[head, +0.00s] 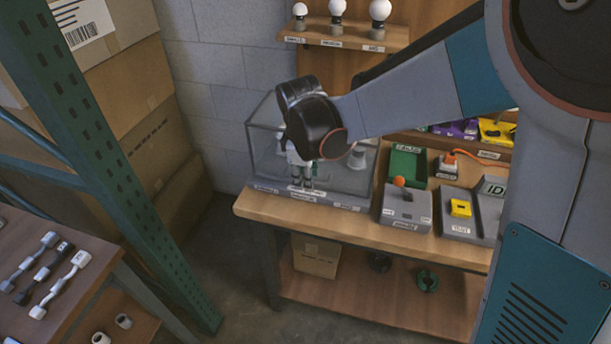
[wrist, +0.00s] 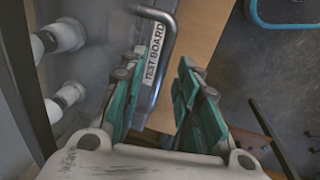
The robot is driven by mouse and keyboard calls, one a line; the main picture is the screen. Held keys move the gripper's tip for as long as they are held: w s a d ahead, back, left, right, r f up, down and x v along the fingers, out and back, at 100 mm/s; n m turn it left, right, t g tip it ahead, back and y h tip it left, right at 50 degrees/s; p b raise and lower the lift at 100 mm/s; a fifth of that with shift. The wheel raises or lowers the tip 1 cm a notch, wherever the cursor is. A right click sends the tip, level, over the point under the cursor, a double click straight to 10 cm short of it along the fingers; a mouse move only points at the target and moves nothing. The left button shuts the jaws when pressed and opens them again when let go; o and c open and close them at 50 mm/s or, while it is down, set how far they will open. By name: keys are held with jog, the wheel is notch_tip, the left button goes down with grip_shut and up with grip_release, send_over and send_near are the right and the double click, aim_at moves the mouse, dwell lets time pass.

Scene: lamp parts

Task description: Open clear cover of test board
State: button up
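The test board's clear cover (head: 265,150) is a transparent box on a grey base at the bench's left end. It looks closed. In the wrist view, the label "TEST BOARD" (wrist: 153,52) shows beside a curved grey handle (wrist: 172,40). My gripper (head: 303,178) is in front of the cover, pointing down. In the wrist view, my gripper (wrist: 158,95) has its teal fingers spread apart, with the handle's lower end showing near the gap between them. I cannot tell whether they touch it. White fittings (wrist: 66,36) show at the left. My arm hides part of the cover.
The wooden bench (head: 420,240) continues to the right with a grey box with an orange knob (head: 405,207), a green tray (head: 407,165) and a yellow piece (head: 460,208). A shelf with bulbs (head: 340,36) is above. A green rack post (head: 110,150) stands left.

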grip_shut()
jog(key=shift+r, duration=0.2)
